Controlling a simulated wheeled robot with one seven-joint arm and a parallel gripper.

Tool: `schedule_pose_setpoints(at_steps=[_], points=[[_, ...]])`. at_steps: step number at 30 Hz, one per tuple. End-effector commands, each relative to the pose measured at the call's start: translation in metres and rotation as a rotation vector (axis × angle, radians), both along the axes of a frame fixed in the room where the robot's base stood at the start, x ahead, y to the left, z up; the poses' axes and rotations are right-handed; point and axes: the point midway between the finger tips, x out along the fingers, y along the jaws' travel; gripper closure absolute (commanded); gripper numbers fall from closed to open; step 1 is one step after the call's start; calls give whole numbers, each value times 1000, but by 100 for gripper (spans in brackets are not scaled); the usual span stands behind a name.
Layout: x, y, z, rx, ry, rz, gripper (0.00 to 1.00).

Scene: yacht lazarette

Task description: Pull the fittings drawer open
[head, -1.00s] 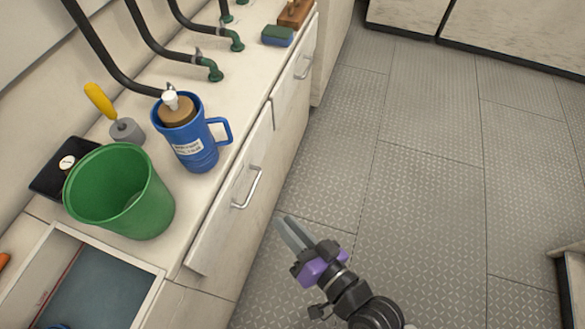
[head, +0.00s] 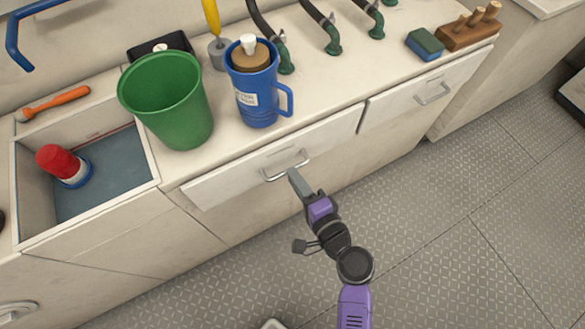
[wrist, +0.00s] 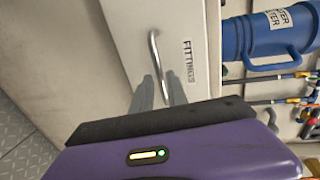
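The fittings drawer (head: 235,178) is a pale front under the counter edge, with a metal bar handle (head: 273,178). In the wrist view the drawer front (wrist: 128,35) carries a FITTINGS label (wrist: 188,65), and the handle (wrist: 153,48) shows close up. My gripper (head: 292,172) is at the handle, left of the label in the wrist view. Its two fingers (wrist: 161,78) are apart, one on each side of the bar's near end, with a gap showing. Whether they touch the bar I cannot tell. The drawer looks shut or nearly so.
On the counter stand a green bucket (head: 170,105), a blue jug (head: 258,97), a sponge (head: 425,45) and hoses on green fittings. An open bin (head: 115,185) with a red-capped item (head: 60,165) is at left. Another drawer (head: 425,90) is at right. The floor (head: 430,220) in front is clear.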

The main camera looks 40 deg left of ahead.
Motion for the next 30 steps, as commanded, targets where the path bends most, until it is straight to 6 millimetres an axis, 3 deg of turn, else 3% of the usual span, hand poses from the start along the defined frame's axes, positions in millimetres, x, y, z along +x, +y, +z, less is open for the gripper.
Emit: schedule_pose_setpoints(at_steps=[7,18,21,30], points=[[12,27,-6,-1,-1,-1,81],[14,32,-7,-1,-1,-2,81],[14,32,-7,-1,-1,-2,100],[14,31,-7,-2,-1,-3,100]])
